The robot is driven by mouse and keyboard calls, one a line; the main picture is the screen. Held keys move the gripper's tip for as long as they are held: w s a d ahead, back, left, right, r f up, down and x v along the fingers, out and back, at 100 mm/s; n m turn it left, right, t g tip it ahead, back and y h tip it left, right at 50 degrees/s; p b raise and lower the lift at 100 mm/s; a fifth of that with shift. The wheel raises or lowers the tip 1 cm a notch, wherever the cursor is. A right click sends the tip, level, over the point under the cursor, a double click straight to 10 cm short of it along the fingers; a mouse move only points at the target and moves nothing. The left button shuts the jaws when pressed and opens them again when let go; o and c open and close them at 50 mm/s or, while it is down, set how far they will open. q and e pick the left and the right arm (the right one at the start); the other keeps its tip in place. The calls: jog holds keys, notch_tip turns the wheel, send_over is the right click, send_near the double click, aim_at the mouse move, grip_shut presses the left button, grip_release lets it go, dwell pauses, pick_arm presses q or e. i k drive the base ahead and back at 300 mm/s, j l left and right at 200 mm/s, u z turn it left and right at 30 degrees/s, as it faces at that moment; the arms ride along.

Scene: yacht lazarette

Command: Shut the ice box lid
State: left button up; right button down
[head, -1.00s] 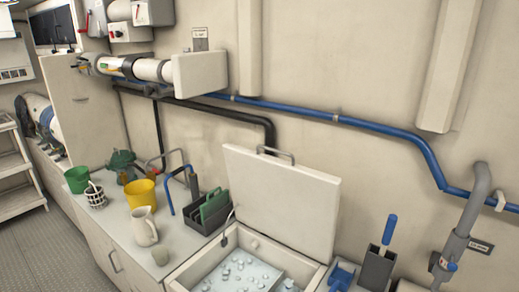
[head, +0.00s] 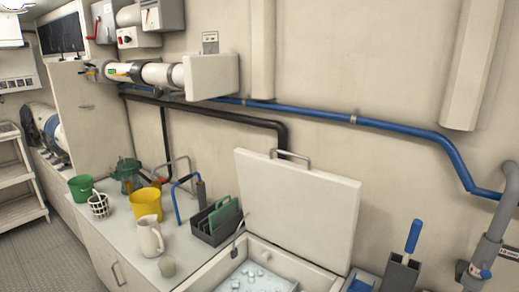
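The ice box (head: 318,274) is set in the counter at the bottom of the head view. Its white lid (head: 297,208) stands open, tilted up near the wall. A grey handle (head: 291,155) sits on the lid's upper edge. Pale ice pieces (head: 255,281) show inside the box. The front of the box is cut off by the bottom edge of the picture. Neither of my grippers is in view.
A blue pipe (head: 390,128) runs along the wall.

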aim_at(311, 213)
jog(key=i+j+u, duration=0.1)
jog(key=j, duration=0.3)
jog(key=i+j+u, duration=0.25)
jog(key=i+j, duration=0.25)
jog(key=j, duration=0.2)
